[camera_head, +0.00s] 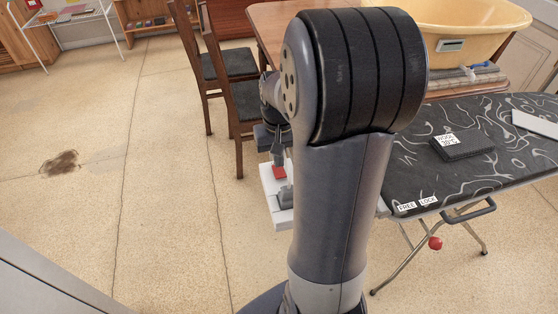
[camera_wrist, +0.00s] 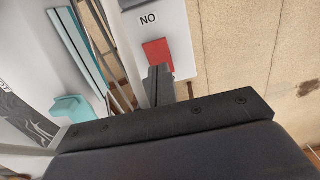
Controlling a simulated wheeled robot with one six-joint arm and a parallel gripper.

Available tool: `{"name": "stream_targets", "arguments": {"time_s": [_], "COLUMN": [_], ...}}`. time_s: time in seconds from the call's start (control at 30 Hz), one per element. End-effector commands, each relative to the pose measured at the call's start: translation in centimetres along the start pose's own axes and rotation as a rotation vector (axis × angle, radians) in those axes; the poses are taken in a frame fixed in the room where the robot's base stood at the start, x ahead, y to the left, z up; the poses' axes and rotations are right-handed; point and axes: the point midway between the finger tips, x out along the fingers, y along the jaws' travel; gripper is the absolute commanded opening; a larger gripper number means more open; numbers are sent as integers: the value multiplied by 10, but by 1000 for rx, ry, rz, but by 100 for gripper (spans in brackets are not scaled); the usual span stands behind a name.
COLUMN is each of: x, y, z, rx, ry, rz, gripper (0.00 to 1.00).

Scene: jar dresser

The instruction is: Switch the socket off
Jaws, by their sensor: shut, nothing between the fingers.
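The socket is a white panel (camera_wrist: 150,25) in the wrist view, with a red switch (camera_wrist: 157,52) and a label that reads "NO" in the picture. My gripper (camera_wrist: 160,72) is shut and empty, its fingertips right at the lower edge of the red switch; I cannot tell whether they touch. In the head view, a white panel (camera_head: 270,186) with a red patch (camera_head: 278,172) shows beside my arm. My gripper (camera_head: 278,154) is just above that patch there, partly hidden by my arm. The switch's tilt is not clear.
An ironing board (camera_head: 410,178) with a black box (camera_head: 463,145) stands at the right. Dark wooden chairs (camera_head: 245,100) and a table (camera_head: 268,20) stand behind my arm. A yellow tub (camera_head: 470,18) is at the back right. The floor (camera_head: 165,200) at the left is open.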

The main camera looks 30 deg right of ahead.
Motion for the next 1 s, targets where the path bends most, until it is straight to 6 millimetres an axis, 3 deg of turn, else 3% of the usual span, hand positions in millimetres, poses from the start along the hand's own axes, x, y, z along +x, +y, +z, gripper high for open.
{"name": "stream_targets", "arguments": {"time_s": [0.2,1.0], "x": [12,17], "y": [0,0], "z": [0,4], "rx": [0,0], "ry": [0,-7], "rz": [0,0], "gripper": [0,0]}}
